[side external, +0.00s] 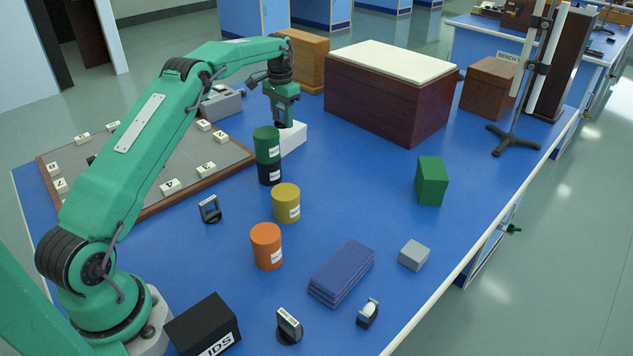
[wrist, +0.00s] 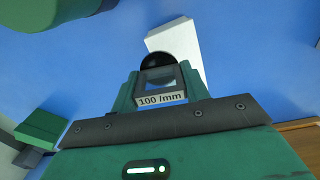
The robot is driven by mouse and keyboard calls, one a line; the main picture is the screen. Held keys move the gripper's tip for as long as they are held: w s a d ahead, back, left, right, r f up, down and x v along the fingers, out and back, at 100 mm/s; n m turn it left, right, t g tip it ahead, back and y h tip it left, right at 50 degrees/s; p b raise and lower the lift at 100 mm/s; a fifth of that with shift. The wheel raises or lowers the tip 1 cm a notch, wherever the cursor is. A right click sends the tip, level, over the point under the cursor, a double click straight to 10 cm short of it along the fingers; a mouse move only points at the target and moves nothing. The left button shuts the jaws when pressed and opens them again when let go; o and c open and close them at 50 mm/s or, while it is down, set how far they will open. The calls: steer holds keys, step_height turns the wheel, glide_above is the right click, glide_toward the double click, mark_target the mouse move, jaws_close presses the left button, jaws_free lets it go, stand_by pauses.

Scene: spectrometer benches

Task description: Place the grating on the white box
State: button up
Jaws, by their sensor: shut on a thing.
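My gripper (side external: 282,121) is shut on the grating (wrist: 160,84), a small dark-framed optic labelled "100 /mm" with a round black base. In the wrist view the grating sits between the fingers, its label facing the camera. The white box (side external: 294,139) stands on the blue bench just below my gripper, partly hidden by the stacked cans. In the wrist view the white box (wrist: 180,47) shows behind the grating, partly covered by its base. The grating is mostly hidden in the side view. I cannot tell whether it touches the box.
A green can (side external: 266,144) on a black can (side external: 270,173) stands close in front of the white box. A large dark-red box with a pale top (side external: 385,100) is to the right. Other small optics in holders (side external: 209,209) stand nearer.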

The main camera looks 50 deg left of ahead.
mark_target(283, 123)
steer(key=shift+f, duration=1.8)
steer(key=shift+f, duration=0.1)
steer(key=o, duration=1)
step_height(283, 123, up, 12)
steer(key=shift+f, duration=0.1)
steer(key=shift+r, duration=0.2)
